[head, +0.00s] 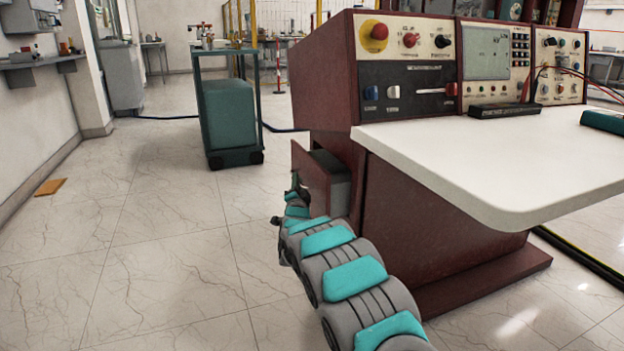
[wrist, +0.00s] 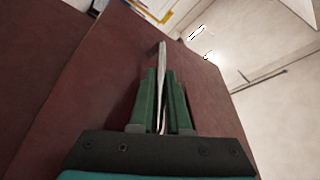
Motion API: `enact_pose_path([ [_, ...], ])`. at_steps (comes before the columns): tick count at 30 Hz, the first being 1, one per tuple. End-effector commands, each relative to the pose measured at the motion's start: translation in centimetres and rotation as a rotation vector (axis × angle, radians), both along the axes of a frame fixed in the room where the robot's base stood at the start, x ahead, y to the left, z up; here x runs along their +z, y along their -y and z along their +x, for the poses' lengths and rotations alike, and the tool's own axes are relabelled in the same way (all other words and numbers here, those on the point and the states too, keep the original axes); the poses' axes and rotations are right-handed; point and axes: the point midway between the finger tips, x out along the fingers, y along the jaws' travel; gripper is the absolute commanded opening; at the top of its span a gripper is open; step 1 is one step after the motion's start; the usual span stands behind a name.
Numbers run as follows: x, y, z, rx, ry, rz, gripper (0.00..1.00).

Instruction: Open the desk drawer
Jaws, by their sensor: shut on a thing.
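The dark red desk (head: 430,220) has a drawer (head: 326,186) in its left side, below the control panel. The drawer stands partly out, with its grey side wall and open top showing. My gripper (wrist: 161,82) has green fingers, close together on either side of a thin, pale upright strip, which looks like the drawer handle (wrist: 161,56). The dark red drawer front (wrist: 110,75) fills much of the wrist view behind the fingers. In the head view my gripper is at the drawer front, mostly hidden by my arm.
The white desktop (head: 500,165) juts out to the right of my arm. A green wheeled cart (head: 228,115) stands beyond the drawer, to the left. The tiled floor (head: 150,240) left of the drawer is clear, apart from a small brown piece (head: 50,187) near the wall.

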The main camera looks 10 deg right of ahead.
Motion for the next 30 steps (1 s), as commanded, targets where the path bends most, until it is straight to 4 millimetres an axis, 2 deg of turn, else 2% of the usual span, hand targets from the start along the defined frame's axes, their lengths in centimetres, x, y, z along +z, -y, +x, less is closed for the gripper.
enact_pose_path([
  [1, -0.1, -1.8, -0.4, 0.006, -0.005, 0.0, 0.0],
  [3, -0.1, -3.7, -0.9, 0.006, -0.005, 0.0, 0.0],
  [18, 0.1, -16.9, -4.5, 0.005, -0.003, 0.001, 0.0],
  [24, 0.0, -20.8, -5.6, 0.003, -0.002, -0.001, 0.0],
  [30, 0.0, -23.4, -6.3, 0.003, -0.001, 0.0, 0.0],
])
